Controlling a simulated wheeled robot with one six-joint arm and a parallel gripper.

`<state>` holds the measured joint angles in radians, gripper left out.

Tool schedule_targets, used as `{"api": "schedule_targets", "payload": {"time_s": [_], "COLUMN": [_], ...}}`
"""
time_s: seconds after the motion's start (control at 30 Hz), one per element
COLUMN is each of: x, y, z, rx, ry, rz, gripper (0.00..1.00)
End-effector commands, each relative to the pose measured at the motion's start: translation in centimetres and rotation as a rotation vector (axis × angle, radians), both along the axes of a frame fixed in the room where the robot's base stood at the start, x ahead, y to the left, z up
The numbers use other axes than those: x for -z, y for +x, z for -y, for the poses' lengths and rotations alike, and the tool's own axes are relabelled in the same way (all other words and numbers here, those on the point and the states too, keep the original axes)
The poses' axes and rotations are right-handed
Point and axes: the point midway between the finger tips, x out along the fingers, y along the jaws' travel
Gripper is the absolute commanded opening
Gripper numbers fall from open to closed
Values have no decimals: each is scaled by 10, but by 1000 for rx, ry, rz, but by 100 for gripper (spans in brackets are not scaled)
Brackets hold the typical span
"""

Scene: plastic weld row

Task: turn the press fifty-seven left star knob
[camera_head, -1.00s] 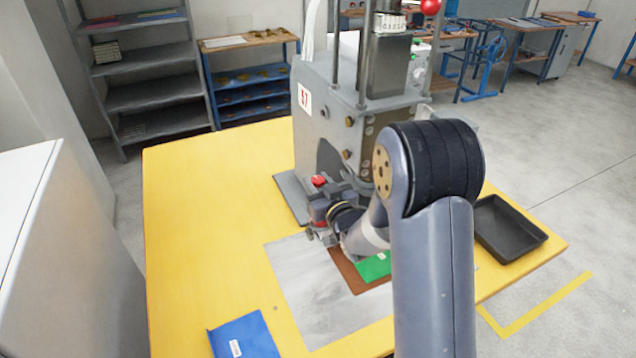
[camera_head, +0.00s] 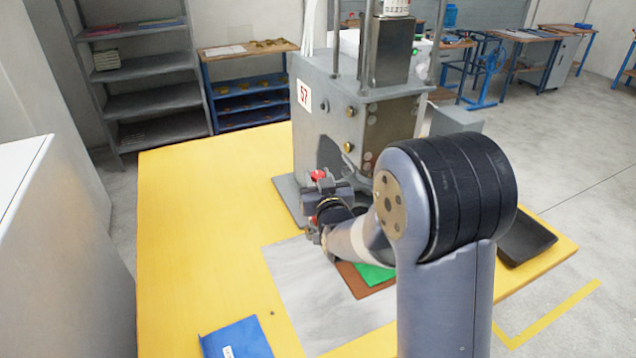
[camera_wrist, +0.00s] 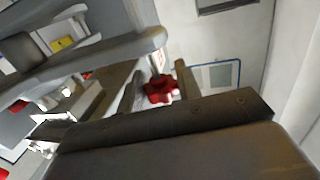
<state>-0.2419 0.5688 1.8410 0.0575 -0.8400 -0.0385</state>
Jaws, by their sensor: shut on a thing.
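The press marked 57 (camera_head: 304,96) stands on the yellow table. A red star knob (camera_wrist: 160,90) shows in the wrist view between the two fingers of my gripper (camera_wrist: 160,88). The fingers are closed on it from both sides. In the head view my gripper (camera_head: 322,190) is low at the press's left front side, and a red knob (camera_head: 318,175) shows beside it. My wrist and arm hide part of the press's lower front and most of that contact.
A green sheet (camera_head: 375,273) and brown mat (camera_head: 362,284) lie on a grey plate (camera_head: 310,310) before the press. A blue folder (camera_head: 237,338) lies at the table's front, a black tray (camera_head: 525,240) at right. The table's left is clear (camera_head: 200,230).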

Motion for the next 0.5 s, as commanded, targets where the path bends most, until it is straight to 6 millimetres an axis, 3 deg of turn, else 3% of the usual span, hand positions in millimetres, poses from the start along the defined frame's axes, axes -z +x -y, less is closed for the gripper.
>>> {"api": "schedule_targets", "payload": {"time_s": [0.17,0.2,0.43,0.5], "x": [-1,-1,-1,0], "y": [0,0,0,0], "z": [0,0,0,0], "rx": [0,0,-1,-1], "ry": [1,1,1,1], "rz": [1,1,1,0], "gripper": [10,34,53,53]}}
